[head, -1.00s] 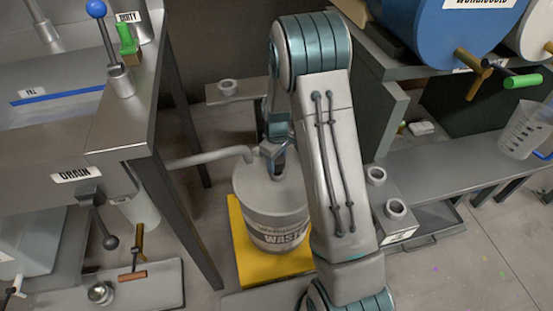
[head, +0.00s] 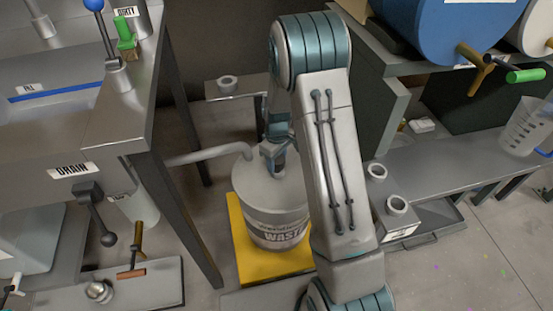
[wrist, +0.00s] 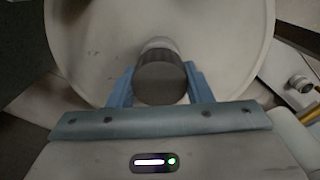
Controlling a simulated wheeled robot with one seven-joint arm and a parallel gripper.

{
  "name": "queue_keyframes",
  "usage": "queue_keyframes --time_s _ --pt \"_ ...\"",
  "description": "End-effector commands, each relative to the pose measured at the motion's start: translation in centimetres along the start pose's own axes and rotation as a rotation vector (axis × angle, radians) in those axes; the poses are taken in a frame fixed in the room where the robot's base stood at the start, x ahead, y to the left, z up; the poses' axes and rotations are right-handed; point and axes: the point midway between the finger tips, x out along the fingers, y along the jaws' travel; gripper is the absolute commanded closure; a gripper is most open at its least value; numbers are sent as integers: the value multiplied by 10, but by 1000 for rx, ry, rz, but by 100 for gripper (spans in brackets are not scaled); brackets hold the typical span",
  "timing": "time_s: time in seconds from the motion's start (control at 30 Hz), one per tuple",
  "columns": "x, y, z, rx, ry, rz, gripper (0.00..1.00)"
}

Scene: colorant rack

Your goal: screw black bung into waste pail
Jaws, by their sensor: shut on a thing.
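The waste pail (head: 258,203) is a grey drum with a "WASTE" label, standing upright on a yellow platform. My gripper (head: 273,150) points down over the pail's top near its back. In the wrist view, the blue fingers of my gripper (wrist: 160,80) are shut on the sides of a dark grey cylinder, the bung (wrist: 160,85). A paler collar shows at its far end, against the pale pail lid (wrist: 90,45). How deep the bung sits in the opening cannot be told. In the head view my fingers mostly hide the bung.
A grey pipe (head: 210,155) from the bench at left ends close to the pail's top. The steel bench leg (head: 180,220) stands left of the pail. A low shelf with ring-topped fittings (head: 396,205) is at right, beyond my arm.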

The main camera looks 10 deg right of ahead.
Motion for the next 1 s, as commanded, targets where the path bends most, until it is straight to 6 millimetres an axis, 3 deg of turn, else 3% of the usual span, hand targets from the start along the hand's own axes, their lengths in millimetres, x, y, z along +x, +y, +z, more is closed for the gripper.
queue_keyframes --time_s 0.67,0.7,0.77,1.0 --pt "13 0 0 0 0 0 77" --pt "13 0 0 0 0 0 49" --pt "13 0 0 0 0 0 32" --pt "13 0 0 0 0 0 29"
